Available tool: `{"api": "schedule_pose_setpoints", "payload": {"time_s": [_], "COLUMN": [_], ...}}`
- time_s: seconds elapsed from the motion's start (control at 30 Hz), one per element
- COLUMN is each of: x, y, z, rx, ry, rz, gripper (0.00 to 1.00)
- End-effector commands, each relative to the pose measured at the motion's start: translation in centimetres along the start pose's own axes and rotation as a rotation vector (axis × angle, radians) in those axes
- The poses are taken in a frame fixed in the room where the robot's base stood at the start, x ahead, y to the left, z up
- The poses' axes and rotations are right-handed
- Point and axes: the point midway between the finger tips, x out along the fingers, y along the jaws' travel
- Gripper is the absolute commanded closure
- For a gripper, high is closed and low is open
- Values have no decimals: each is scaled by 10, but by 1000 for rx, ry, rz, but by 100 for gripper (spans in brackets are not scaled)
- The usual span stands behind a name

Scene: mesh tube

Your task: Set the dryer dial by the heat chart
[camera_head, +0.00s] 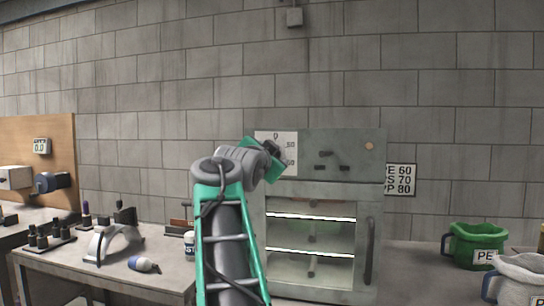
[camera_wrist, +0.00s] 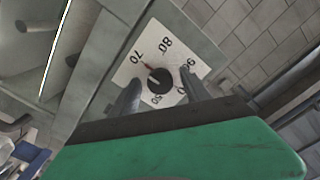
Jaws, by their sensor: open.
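The dryer (camera_head: 312,190) is a grey cabinet with a glazed, lit front. Its dial is a dark round knob (camera_wrist: 160,80) on a white scale plate (camera_wrist: 165,48), which also shows in the head view (camera_head: 275,140), partly hidden by my arm. A thin red pointer at the knob points roughly toward 70; 80, 90 and 50 also show. The heat chart (camera_head: 400,179) on the wall reads PE 60, PS 70, PP 80, its left edge covered by the dryer. My gripper (camera_wrist: 163,78) is open, one finger on each side of the knob; contact cannot be told.
A green bin (camera_head: 478,246) labelled PE stands on the right bench, with a whitish container (camera_head: 520,278) in front. The left bench holds bottles, a curved grey stand (camera_head: 112,243) and a blue-white bottle (camera_head: 143,264). A vertical handle (camera_head: 369,250) is on the dryer door.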

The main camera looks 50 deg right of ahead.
Motion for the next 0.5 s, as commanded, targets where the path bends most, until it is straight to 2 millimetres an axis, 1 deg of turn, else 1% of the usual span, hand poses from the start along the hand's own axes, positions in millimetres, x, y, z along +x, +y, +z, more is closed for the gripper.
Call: {"api": "schedule_pose_setpoints", "payload": {"time_s": [0.07, 0.13, 0.3, 0.4, 0.5], "x": [-5, -15, -52, -68, -76], "y": [-1, -1, -1, -2, 0], "z": [0, 0, 0, 0, 0], "rx": [1, 1, 2, 2, 0], "ry": [0, 0, -1, -1, -1], "rz": [-2, -4, -5, -4, -2], "gripper": [45, 45, 45, 45, 45]}}
